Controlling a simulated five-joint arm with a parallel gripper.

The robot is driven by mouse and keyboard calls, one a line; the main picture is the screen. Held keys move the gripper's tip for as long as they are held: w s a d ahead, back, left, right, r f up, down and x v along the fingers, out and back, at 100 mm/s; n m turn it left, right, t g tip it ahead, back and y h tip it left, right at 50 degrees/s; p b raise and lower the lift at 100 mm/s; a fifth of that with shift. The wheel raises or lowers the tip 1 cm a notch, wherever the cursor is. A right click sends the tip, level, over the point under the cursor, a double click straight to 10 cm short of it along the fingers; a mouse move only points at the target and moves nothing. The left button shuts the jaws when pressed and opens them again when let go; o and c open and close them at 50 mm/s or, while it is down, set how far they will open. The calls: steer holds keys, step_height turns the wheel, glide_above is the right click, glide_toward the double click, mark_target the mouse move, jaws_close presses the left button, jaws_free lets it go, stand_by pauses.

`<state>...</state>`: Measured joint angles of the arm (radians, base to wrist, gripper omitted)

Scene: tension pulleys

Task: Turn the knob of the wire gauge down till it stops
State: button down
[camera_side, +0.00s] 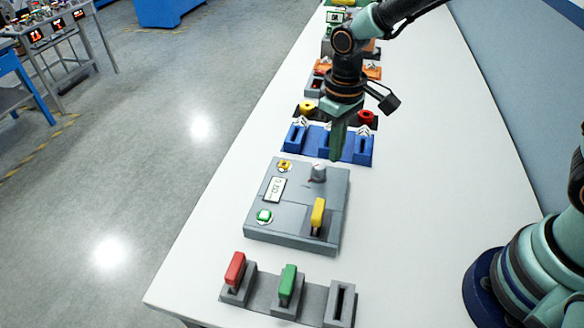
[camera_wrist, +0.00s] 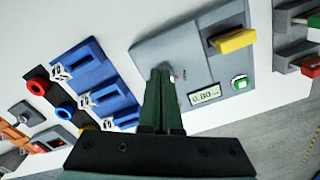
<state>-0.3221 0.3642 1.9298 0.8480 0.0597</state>
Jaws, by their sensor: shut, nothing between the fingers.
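The wire gauge (camera_side: 337,186) is a grey box on the white table. Its small grey-white knob (camera_side: 318,173) stands near the far edge, with a red mark at its base. The box also carries a display (camera_side: 275,189), a green button (camera_side: 264,215), a yellow button (camera_side: 284,166) and a yellow lever (camera_side: 318,214). My gripper (camera_side: 336,157) is shut and empty, pointing down just beyond and slightly right of the knob. In the wrist view, my gripper's fingertips (camera_wrist: 161,72) hide most of the knob; the display (camera_wrist: 205,95) shows small digits.
A blue slotted block (camera_side: 360,150) stands close behind the gauge, near my fingers. In front is a grey holder (camera_side: 340,304) with a red piece (camera_side: 235,268) and a green piece (camera_side: 288,283). The table right of the gauge is clear.

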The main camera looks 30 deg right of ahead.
steer(key=shift+f, duration=1.7)
steer(key=shift+w+a, duration=0.3)
steer(key=shift+w, duration=0.1)
steer(key=shift+s+a, duration=0.1)
steer(key=shift+a, duration=0.15)
steer(key=shift+a+r, duration=0.1)
steer(key=shift+a, duration=0.25)
steer(key=shift+a, duration=0.45)
steer(key=shift+s, duration=0.3)
steer(key=shift+s, duration=0.15)
steer(key=shift+s+r, duration=0.2)
steer(key=shift+r, duration=2.75)
